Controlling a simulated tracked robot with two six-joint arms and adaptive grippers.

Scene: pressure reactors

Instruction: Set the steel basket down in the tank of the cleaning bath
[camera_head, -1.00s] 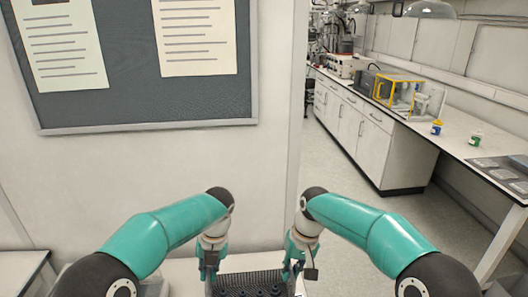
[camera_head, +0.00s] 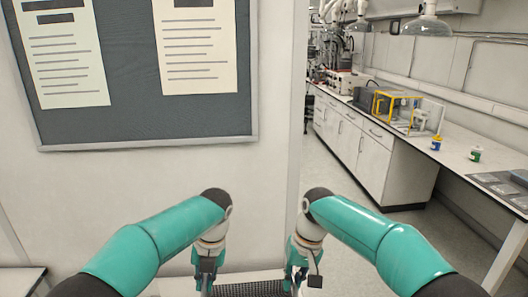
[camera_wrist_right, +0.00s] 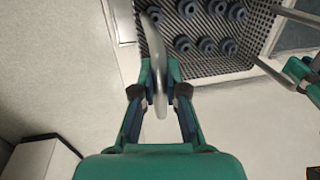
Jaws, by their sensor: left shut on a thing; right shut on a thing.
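The steel basket (camera_head: 247,289) is a dark mesh box cut off by the bottom edge of the head view. In the right wrist view the basket (camera_wrist_right: 205,62) shows its mesh floor and several dark blue ring-shaped parts inside. My right gripper (camera_head: 298,280) is shut on a curved steel handle at one end, seen closely in the right wrist view (camera_wrist_right: 160,85). My left gripper (camera_head: 206,280) is shut at the opposite end of the basket; it shows partly in the right wrist view (camera_wrist_right: 303,75). The cleaning bath cannot be made out in either view.
A wall with a notice board (camera_head: 140,75) stands in front. A long bench (camera_head: 385,140) runs along the right, with a yellow-framed device (camera_head: 395,105) and small bottles (camera_head: 436,143). Grey floor (camera_head: 345,235) lies open between. A pale surface (camera_head: 20,280) is at lower left.

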